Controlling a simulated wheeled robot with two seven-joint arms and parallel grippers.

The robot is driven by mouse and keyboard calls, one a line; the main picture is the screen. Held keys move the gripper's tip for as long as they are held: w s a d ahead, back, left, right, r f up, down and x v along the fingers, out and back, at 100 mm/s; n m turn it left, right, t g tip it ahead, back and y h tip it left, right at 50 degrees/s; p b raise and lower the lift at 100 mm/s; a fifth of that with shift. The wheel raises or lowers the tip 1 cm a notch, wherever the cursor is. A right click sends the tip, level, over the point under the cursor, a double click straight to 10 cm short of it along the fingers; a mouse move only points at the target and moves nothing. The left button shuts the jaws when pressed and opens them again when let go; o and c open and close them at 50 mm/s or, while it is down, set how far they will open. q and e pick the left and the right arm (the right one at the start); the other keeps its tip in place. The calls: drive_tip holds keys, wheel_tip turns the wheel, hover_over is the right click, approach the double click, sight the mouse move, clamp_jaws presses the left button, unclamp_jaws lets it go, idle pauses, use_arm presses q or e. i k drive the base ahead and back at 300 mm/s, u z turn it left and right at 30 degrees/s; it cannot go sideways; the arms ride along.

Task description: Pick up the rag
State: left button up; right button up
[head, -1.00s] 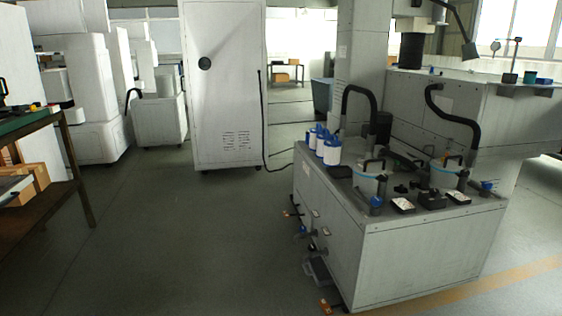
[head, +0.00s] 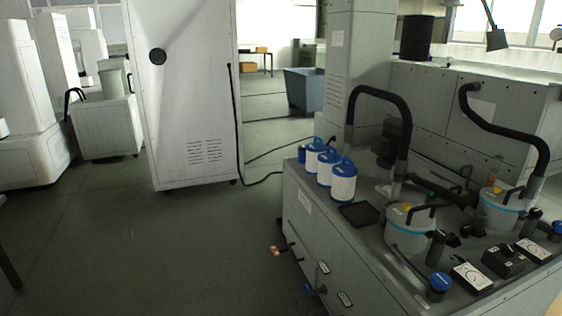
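I cannot make out a rag for certain in the head view. A dark flat square piece (head: 359,214) lies on top of the low grey machine cabinet (head: 330,240), near the blue-and-white canisters; I cannot tell what it is made of. Neither of my grippers is in view.
A tall white cabinet (head: 185,95) stands behind, with a black cable on the floor. The floor (head: 130,240) at left is open.

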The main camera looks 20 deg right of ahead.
sight(385, 190)
drive_tip(key=i, duration=4.2)
drive_tip(key=z, duration=4.7)
drive_tip(key=i, duration=0.5)
drive_tip(key=u, duration=0.1)
